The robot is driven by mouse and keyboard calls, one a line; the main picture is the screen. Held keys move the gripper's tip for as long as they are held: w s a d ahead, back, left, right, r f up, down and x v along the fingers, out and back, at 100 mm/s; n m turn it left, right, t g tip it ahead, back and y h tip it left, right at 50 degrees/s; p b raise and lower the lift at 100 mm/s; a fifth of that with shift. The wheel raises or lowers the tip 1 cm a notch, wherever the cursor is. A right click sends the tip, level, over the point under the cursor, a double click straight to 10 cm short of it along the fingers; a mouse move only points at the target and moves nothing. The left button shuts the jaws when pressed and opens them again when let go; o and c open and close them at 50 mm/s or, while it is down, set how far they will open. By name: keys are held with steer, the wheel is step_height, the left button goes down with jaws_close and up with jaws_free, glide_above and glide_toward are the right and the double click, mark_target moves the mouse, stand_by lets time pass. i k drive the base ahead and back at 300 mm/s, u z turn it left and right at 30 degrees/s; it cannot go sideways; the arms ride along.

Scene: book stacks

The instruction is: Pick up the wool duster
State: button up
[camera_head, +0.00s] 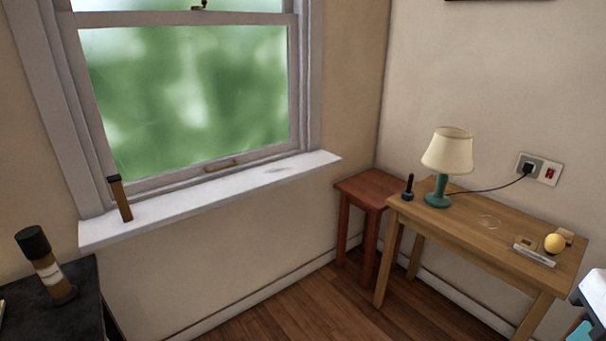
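I cannot make out for certain which thing is the wool duster. A round yellow thing (554,243) sits near the right end of the wooden table (465,232), beside a small tan block (567,235); it is too small to tell what it is. A slim brown piece with a dark top (120,198) stands tilted on the left of the windowsill. A brown and white cylinder with a black top (48,270) stands on the dark surface at lower left.
A lamp (447,152) stands on the table, its cord running to the wall socket (530,166). A red-brown stool (372,188) stands in the corner. Bare floor (300,310) shows between.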

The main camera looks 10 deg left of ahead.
mark_target(407, 195)
steer(key=u, duration=0.9)
steer(key=i, duration=2.3)
steer(key=z, duration=2.7)
